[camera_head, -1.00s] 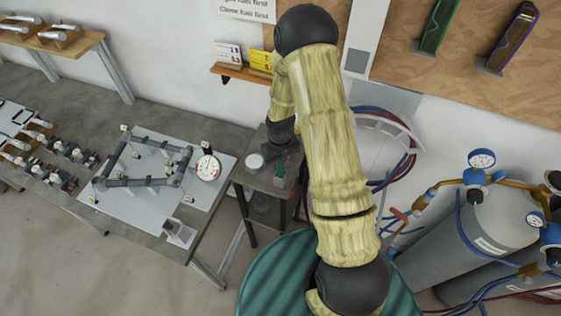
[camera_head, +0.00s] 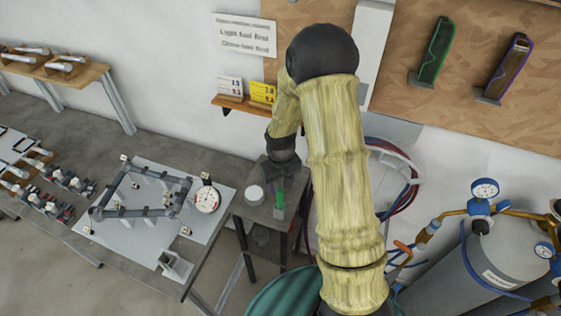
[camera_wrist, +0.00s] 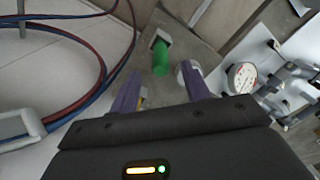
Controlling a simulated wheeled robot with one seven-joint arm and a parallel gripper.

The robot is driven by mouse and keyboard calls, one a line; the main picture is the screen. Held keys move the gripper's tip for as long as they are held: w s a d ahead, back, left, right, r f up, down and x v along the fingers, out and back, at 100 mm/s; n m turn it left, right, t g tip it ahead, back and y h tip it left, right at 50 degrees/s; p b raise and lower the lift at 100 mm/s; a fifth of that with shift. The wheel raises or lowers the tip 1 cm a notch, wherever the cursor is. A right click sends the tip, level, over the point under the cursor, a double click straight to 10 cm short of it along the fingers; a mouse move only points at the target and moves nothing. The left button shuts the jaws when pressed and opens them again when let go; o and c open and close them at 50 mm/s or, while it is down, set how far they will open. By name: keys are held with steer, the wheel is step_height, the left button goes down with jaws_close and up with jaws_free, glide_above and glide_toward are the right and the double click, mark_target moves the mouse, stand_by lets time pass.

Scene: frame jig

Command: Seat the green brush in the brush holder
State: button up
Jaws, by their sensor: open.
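The green brush (camera_head: 279,196) is on the small grey side table, below my gripper (camera_head: 281,172). In the wrist view the green brush (camera_wrist: 160,58) shows as a green cylinder ahead of and between my fingertips (camera_wrist: 162,76), with a pale-faced dark block (camera_wrist: 160,38) at its far end. I cannot tell whether that block is part of the brush or a holder. My gripper is open, with its two purple fingers apart and nothing held between them. A white round container (camera_head: 254,194) stands left of the brush. Which thing is the brush holder is unclear.
The side table (camera_head: 247,209) is small. A workbench (camera_head: 210,255) with a frame jig (camera_head: 145,212) and round dial (camera_head: 207,199) stands left. Hoses (camera_head: 398,165) hang behind my arm; gas cylinders (camera_head: 500,262) stand right. Green-edged (camera_head: 436,50) and purple-edged (camera_head: 507,68) items are on the wallboard.

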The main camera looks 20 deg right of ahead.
step_height(320, 180, up, 12)
steer(key=b, duration=0.2)
steer(key=shift+f, duration=0.25)
stand_by(0.7)
steer(key=s+m+t+b, duration=0.1)
steer(key=s+t, duration=0.1)
steer(key=s, duration=1.2)
steer(key=shift+r+m+t, duration=0.3)
steer(key=shift+r+m, duration=0.05)
steer(key=shift+m, duration=0.05)
